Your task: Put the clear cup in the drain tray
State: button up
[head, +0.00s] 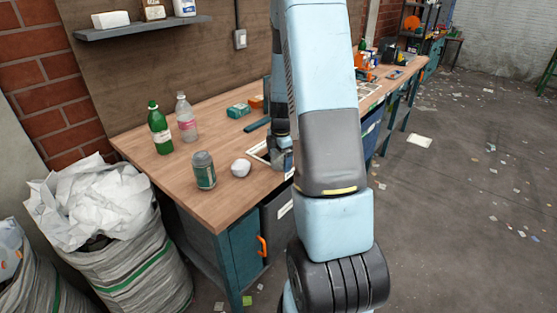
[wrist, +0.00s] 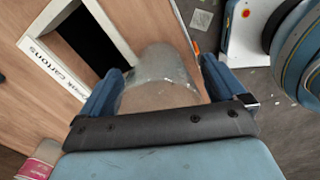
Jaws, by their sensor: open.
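The clear cup (wrist: 165,66) is in the wrist view, see-through, between the two blue fingers of my gripper (wrist: 162,72). The fingers are open on either side of it, and I cannot tell whether either touches it. The cup's near part is hidden behind the gripper's dark crossbar. In the head view my gripper (head: 282,160) is low over the bench, partly hidden by my arm, and the cup cannot be made out there. I cannot identify the drain tray in either view.
A white-framed dark opening labelled cartons (wrist: 62,62) lies left of the cup. On the bench stand a green bottle (head: 160,132), a pink-labelled clear bottle (head: 186,120), a grey-green jar (head: 204,172), a white crumpled lump (head: 241,168) and a teal box (head: 238,111).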

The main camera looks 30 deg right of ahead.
jog(key=c, duration=1.1)
jog(key=shift+r, duration=0.1)
